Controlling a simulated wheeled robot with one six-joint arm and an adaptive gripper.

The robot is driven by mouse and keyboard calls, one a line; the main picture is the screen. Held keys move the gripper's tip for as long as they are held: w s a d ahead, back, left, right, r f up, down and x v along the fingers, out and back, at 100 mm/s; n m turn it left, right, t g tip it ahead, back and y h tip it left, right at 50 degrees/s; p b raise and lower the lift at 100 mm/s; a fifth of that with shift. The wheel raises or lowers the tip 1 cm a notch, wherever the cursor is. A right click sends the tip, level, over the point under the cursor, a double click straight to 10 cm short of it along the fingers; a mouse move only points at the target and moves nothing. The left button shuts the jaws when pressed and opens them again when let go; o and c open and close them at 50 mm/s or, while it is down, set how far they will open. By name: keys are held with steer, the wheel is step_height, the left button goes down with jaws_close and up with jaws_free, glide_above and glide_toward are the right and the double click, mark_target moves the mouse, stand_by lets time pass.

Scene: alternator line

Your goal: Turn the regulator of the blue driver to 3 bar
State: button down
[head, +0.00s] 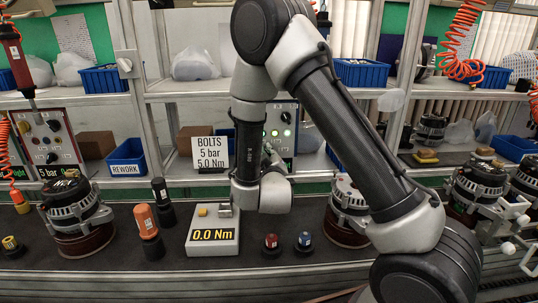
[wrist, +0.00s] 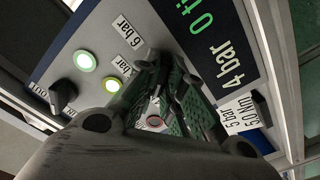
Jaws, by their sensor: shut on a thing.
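The grey control panel (head: 292,107) stands behind my arm in the head view, with lit lamps on its face. In the wrist view the panel (wrist: 103,32) fills the upper left, with labels reading 6 bar and another bar value partly hidden. In the head view my gripper (head: 268,156) is partly hidden by my wrist. The blue driver cannot be made out.
A torque tester (head: 214,244) reading 0.0 Nm stands on the bench below my arm, with red and blue sockets (head: 305,240) to its right. A BOLTS sign (head: 210,152) reads 5 bar, 5.0 Nm. Alternators (head: 75,215) stand left and right. A black selector (wrist: 63,95) sits beside the lamps.

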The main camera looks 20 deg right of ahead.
steer(key=n, duration=0.5)
steer(key=shift+n, duration=0.3)
steer(key=n, duration=0.5)
steer(key=shift+n, duration=0.3)
steer(key=c, duration=1.5)
jaws_free()
steer(key=shift+c, duration=0.2)
steer(key=s+a, duration=0.2)
steer(key=s, duration=0.9)
steer(key=shift+s+a, duration=0.2)
steer(key=shift+s, duration=0.2)
